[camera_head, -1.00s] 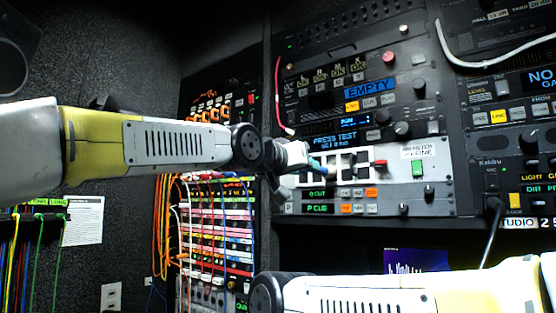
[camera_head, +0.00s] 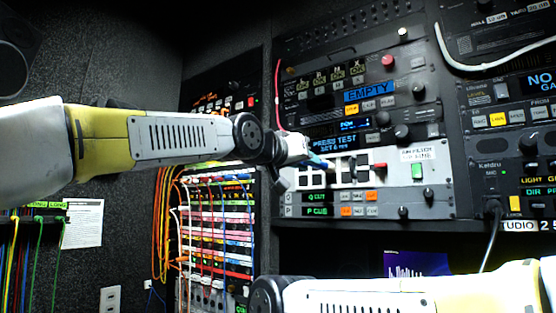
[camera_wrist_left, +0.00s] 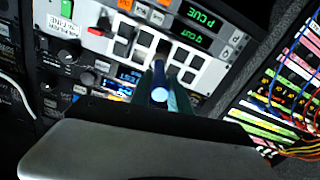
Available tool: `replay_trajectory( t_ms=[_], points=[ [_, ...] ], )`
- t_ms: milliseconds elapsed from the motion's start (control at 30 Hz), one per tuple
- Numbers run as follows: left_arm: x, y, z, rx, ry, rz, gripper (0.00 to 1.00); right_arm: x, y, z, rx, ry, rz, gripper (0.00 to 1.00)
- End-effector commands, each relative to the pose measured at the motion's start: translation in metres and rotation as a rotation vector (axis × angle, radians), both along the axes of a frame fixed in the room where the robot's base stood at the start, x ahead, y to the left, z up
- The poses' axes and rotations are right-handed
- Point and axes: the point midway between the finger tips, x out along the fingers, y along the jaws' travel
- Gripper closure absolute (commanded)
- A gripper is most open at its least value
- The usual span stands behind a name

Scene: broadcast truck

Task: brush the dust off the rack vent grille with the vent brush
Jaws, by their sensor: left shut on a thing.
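My left gripper (camera_head: 322,163) is shut on a slim blue handle, which I take to be the vent brush (camera_wrist_left: 159,95). In the left wrist view the handle sits between dark teal fingers and points at the rack front. Its far end is hard to make out, so I cannot tell whether it touches the rack. Before it is a white panel (camera_head: 395,168) with several dark square openings, also in the left wrist view (camera_wrist_left: 97,42). This may be the rack vent grille, but I cannot tell for sure; no dust is discernible. My right gripper is out of view.
Knobs and lit displays (camera_head: 368,92) crowd the rack around the white panel. Coloured patch cables (camera_head: 215,215) hang to the left below my left arm. A white cable (camera_head: 480,66) loops at upper right. My right forearm crosses the lower right.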

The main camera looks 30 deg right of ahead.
Motion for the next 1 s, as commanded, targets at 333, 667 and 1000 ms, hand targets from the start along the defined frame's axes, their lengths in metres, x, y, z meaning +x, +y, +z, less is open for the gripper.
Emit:
replay_trajectory(
  t_ms=[333, 667, 1000],
  points=[
    [0.0, 0.001, -0.026, 0.001, 0.001, 0.001, 1.0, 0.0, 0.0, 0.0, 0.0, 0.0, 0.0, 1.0],
    [0.0, -0.001, -0.009, -0.002, 0.0, -0.001, 1.0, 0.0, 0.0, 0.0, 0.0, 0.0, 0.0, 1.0],
    [0.001, -0.002, 0.012, -0.001, 0.0, 0.0, 1.0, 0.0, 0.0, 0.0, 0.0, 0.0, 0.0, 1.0]
  ],
)
